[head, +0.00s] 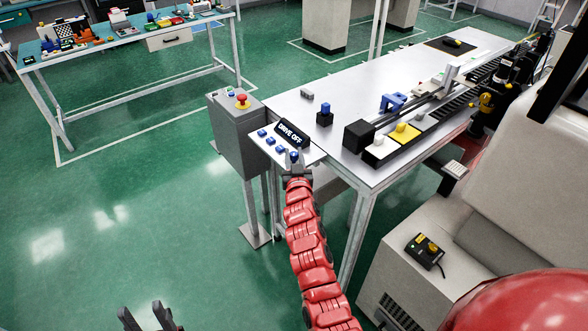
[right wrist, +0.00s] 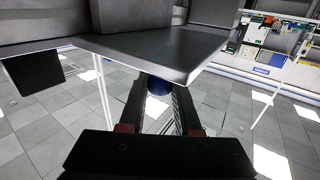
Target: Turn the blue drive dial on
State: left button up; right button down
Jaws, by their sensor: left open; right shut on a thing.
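The white control panel (head: 262,143) sticks out from the front left corner of the metal table. It carries a black display (head: 291,134) reading "DRIVE OFF" and a row of blue knobs (head: 270,141). My right gripper (head: 295,168), on the red arm, is shut on the blue dial (head: 294,155) at the row's near end. In the right wrist view, this blue dial (right wrist: 157,85) sits between the two dark fingers of my right gripper (right wrist: 159,98), below the panel's edge. Which way the dial points is hidden. My left gripper (head: 147,317) is open and empty over the floor.
A grey box with a red emergency button (head: 241,98) stands left of the panel. The metal table (head: 345,88) holds a rail, a blue bracket (head: 392,102) and yellow and white blocks. A cluttered workbench (head: 128,33) is at far left. Green floor between is free.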

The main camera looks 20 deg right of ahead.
jog(key=shift+a+f+m+g+h+b, duration=0.1)
jog(key=shift+f+m+g+h+b, duration=0.4)
jog(key=shift+b, duration=2.2)
jog(key=shift+r+m+g+h+b, duration=0.1)
jog(key=shift+m+h+b, duration=0.7)
jog(key=shift+b, duration=1.95)
jog(key=shift+a+f+m+g+h+b, duration=0.2)
jog(key=shift+h+b, duration=0.8)
jog(key=shift+b, duration=1.7)
jog(key=m+g+h+b, duration=0.1)
jog(key=h+b, duration=0.1)
jog(key=b, duration=0.3)
jog(key=m+g+h+b, duration=0.2)
jog(key=b, duration=0.2)
jog(key=r+m+g+h+b, duration=0.1)
jog(key=g+b, duration=0.1)
jog(key=b, duration=0.3)
jog(key=shift+d+m+h+b, duration=0.25)
jog(key=shift+m+h+b, duration=0.1)
jog(key=shift+m+h, duration=0.05)
jog(key=shift+d+r+m+g+h+b, duration=0.1)
jog(key=shift+r+m+g+h+b, duration=0.05)
jog(key=shift+m+g+h+b, duration=0.65)
jog(key=c, duration=0.6)
grip_release()
jog(key=p+v, duration=0.1)
jog(key=v, duration=1.6)
jog(key=shift+a+r+p, duration=0.25)
jog(key=shift+p, duration=0.1)
